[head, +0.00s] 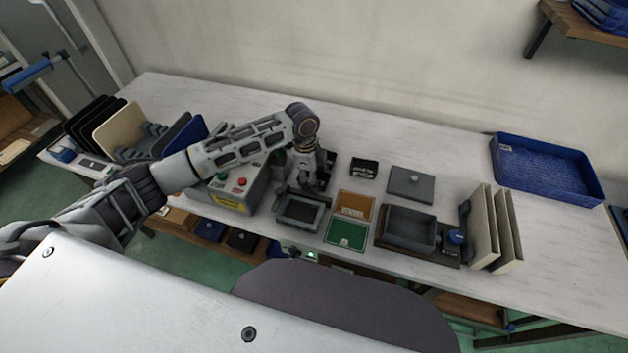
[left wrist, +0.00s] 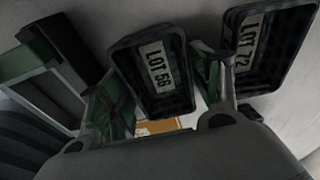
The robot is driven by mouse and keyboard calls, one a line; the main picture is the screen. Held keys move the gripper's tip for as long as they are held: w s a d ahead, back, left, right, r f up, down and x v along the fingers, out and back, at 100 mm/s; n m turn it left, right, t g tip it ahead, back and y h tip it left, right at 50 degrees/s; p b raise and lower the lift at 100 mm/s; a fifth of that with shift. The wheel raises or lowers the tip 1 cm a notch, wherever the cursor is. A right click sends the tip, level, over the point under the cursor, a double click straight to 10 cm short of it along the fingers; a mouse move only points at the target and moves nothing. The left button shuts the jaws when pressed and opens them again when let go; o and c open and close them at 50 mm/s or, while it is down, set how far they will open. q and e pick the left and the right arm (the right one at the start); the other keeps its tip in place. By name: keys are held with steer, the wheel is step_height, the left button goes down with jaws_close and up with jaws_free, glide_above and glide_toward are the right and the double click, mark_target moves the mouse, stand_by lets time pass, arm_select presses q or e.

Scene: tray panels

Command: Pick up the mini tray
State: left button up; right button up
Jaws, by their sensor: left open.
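Two small dark mini trays stand side by side. One, labelled LOT 56 (left wrist: 157,72), is between the spread fingers of my left gripper (left wrist: 160,88) in the left wrist view; I cannot tell if the fingers touch it. The other, labelled LOT 72 (left wrist: 262,50), is just right of the right finger, and likely the small black tray (head: 364,168) in the head view. In the head view my left gripper (head: 309,182) points down over the table and largely hides the LOT 56 tray. My right gripper is not in view.
A control box (head: 232,196) with buttons stands left of the gripper. A grey framed fixture (head: 300,212), an orange card (head: 354,205) and a green card (head: 347,235) lie in front. A grey lid (head: 411,184), dark box (head: 408,228), upright panels (head: 484,228) and blue tray (head: 540,185) are right.

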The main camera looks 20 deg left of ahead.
arm_select(q)
steer(key=c, duration=0.8)
steer(key=shift+r+b, duration=0.15)
steer(key=shift+b, duration=0.4)
step_height(320, 180, up, 10)
steer(key=shift+r, duration=0.15)
steer(key=shift+p, duration=0.4)
